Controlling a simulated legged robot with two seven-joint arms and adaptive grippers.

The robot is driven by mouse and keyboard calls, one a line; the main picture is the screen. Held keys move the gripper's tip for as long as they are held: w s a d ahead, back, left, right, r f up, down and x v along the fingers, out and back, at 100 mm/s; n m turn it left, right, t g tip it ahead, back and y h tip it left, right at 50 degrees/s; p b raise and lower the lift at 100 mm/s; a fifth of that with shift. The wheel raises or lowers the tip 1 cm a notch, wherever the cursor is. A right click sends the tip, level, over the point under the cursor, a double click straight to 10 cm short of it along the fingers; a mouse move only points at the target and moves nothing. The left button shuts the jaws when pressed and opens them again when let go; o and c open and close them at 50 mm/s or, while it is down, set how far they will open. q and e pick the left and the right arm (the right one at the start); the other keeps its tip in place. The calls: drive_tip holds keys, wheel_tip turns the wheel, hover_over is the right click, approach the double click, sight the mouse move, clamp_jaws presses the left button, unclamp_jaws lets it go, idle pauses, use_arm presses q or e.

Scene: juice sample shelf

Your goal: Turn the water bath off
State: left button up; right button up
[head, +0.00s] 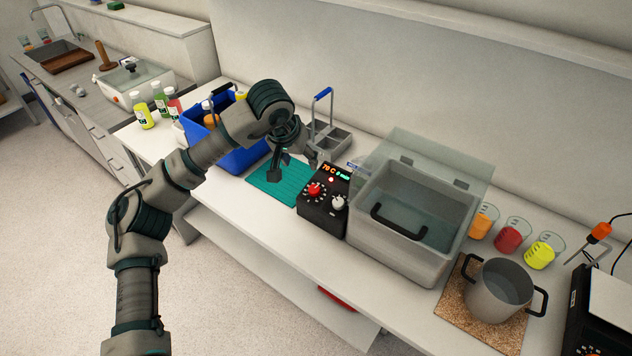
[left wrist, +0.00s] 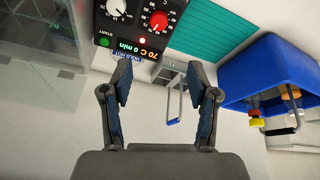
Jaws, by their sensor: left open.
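The water bath (head: 400,246) is a grey tank with water in it and its clear lid (head: 440,160) raised. Its black control box (head: 322,216) stands at its left side. The box has a red knob (head: 314,189), a pale knob (head: 338,203) and a lit display (left wrist: 138,49) reading 70 C 0 min. In the left wrist view a red light (left wrist: 142,41) glows near the display, and a green START button (left wrist: 104,42) sits beside it. My left gripper (head: 279,168) is open and empty above the green mat, left of the control box. My right gripper is not in view.
A blue crate (head: 242,158) with bottles is behind my left arm. A grey caddy (head: 328,142) stands behind the control box. The green mat (head: 268,186) lies left of the box. Beakers and a pot (head: 494,297) on a cork mat are to the right.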

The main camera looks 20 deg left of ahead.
sight(314, 188)
use_arm(q)
drive_tip(key=b+x, duration=0.1)
drive_tip(key=x, duration=1.4)
drive_tip(key=shift+d+f, duration=0.1)
drive_tip(key=shift+f, duration=0.2)
drive_tip(key=shift+w+f, duration=0.15)
drive_tip(key=shift+f, duration=0.25)
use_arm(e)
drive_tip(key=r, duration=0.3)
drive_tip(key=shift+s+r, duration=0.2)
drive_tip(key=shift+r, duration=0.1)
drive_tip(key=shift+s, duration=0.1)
use_arm(q)
clamp_jaws()
